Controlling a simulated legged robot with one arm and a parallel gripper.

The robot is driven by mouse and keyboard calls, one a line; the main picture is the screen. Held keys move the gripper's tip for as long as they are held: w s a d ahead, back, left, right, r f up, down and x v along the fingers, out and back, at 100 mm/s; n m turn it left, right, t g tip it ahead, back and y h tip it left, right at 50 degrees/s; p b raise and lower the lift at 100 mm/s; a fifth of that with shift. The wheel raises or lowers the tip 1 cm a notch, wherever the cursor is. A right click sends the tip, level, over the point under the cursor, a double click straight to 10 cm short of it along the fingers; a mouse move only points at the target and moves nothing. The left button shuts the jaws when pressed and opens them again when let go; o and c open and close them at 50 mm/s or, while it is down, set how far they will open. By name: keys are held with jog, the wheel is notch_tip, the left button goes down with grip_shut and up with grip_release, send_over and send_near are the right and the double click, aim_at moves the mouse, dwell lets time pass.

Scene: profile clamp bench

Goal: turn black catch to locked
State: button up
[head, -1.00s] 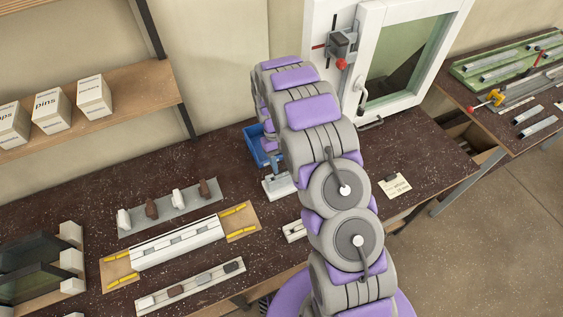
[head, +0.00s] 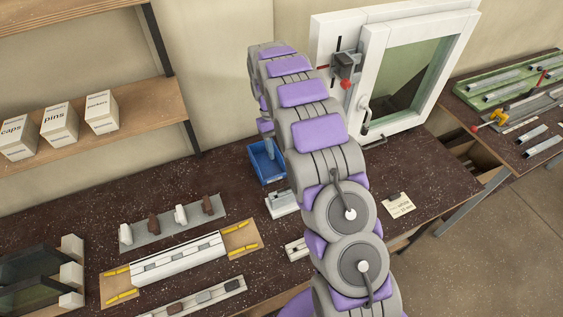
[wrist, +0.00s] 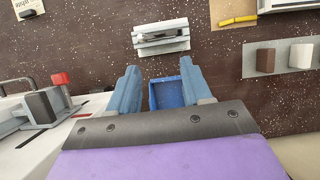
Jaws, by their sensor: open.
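My gripper (wrist: 159,68) is open and empty in the wrist view, its two blue-grey fingers apart and pointing down over the bench. Beyond its tips a small white-grey fixture (wrist: 161,40) stands on the dark bench, with a dark bar in its slot; in the head view this fixture (head: 282,202) is left of my arm. A clamp block (head: 346,66) with a black lever and a red-tipped handle sits on the white window frame. I cannot tell for certain which dark part is the black catch. My arm hides most of the gripper in the head view.
A blue bin (head: 264,165) stands behind the fixture and shows between my fingers. A grey strip with brown and white pieces (head: 172,223) and a long white profile (head: 178,258) lie left. The white window frame (head: 372,60) stands at the back right.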

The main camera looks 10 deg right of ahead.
jog(key=v, duration=0.4)
jog(key=shift+w+r, duration=0.1)
jog(key=shift+r, duration=0.2)
jog(key=shift+r, duration=0.1)
jog(key=s+d+r+m+t+b, duration=0.15)
jog(key=s+r, duration=0.25)
jog(key=s, duration=0.5)
jog(key=s+d+r+b, duration=0.1)
jog(key=s+r+b, duration=0.25)
jog(key=s, duration=0.65)
jog(key=s+f+b, duration=0.2)
jog(key=s, duration=0.9)
jog(key=s+f+t+y+b, duration=0.1)
jog(key=s+f+b, duration=0.1)
jog(key=s, duration=1)
jog(key=shift+s+a+f+m, duration=0.35)
jog(key=shift+f+m, duration=0.1)
jog(key=shift+f, duration=0.25)
